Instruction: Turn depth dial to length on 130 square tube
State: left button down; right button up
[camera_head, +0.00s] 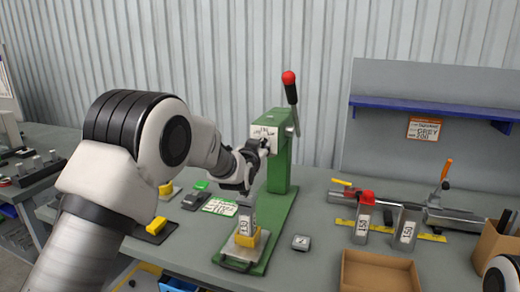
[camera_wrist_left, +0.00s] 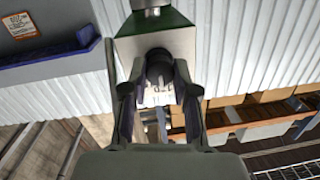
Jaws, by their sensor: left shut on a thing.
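A green press (camera_head: 279,170) with a red-knobbed lever stands in the middle of the table. Its dark depth dial (camera_wrist_left: 159,62) sits on the front of the press head, with a white marked scale plate (camera_head: 264,131) beside it in the head view. My left gripper (camera_head: 250,160) is at the dial; in the left wrist view its fingers (camera_wrist_left: 158,95) are closed around the dark knob. The dial's setting is not readable. A grey square tube (camera_head: 247,215) with a white label stands upright in a yellow holder (camera_head: 247,239) at the press base. My right gripper is out of view.
Two labelled grey tubes (camera_head: 364,222) (camera_head: 406,230), one red-topped, stand right of the press. An empty brown tray (camera_head: 380,274) lies in front. A blue shelf (camera_head: 430,107) is behind.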

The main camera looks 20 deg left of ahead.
pick_arm(q)
jog(key=shift+r, duration=0.3)
jog(key=c, duration=1)
grip_release()
jog(key=shift+w, duration=0.1)
jog(key=shift+c, duration=0.2)
jog(key=shift+o, duration=0.8)
jog(key=shift+f, duration=0.25)
jog(key=s, duration=1.1)
jog(key=shift+s+d+r, duration=0.2)
jog(key=shift+s+r, duration=0.15)
jog(key=shift+s, duration=0.05)
